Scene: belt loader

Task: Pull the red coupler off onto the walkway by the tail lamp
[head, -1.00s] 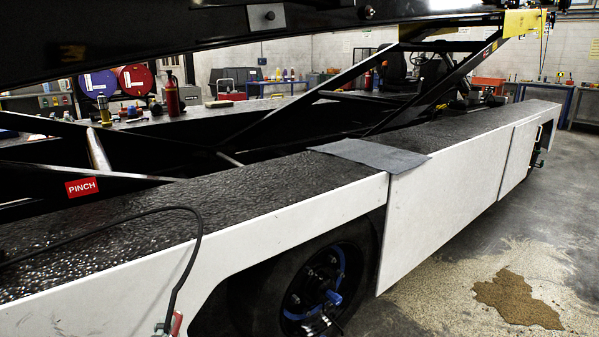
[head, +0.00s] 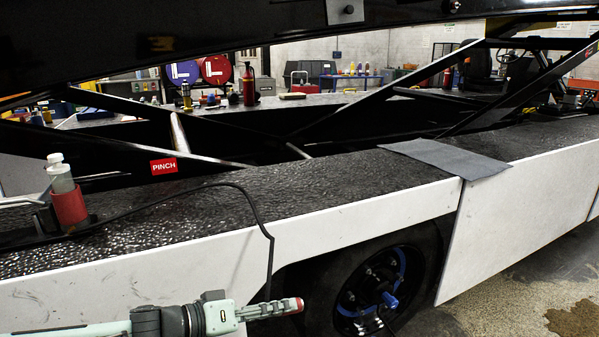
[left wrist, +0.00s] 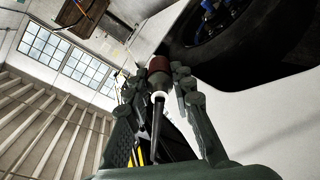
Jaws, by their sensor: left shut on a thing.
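The red coupler (head: 290,306) is in the bottom middle of the head view, in front of the white side panel and beside the wheel. My left gripper (head: 250,312) reaches in from the left with its fingers shut on the coupler. In the left wrist view the coupler (left wrist: 159,66) sits between the fingertips, with a pale collar and a black stem running back towards the palm. A black hose (head: 262,222) loops from the walkway (head: 310,190) down over the panel edge to the coupler. I cannot make out the tail lamp. My right gripper is not in view.
A bottle in a red holder (head: 69,207) stands on the walkway at the left. A grey mat (head: 444,158) lies across the walkway at the right. The black lift frame and red PINCH sign (head: 164,166) bound the far side. The walkway between holder and mat is mostly clear.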

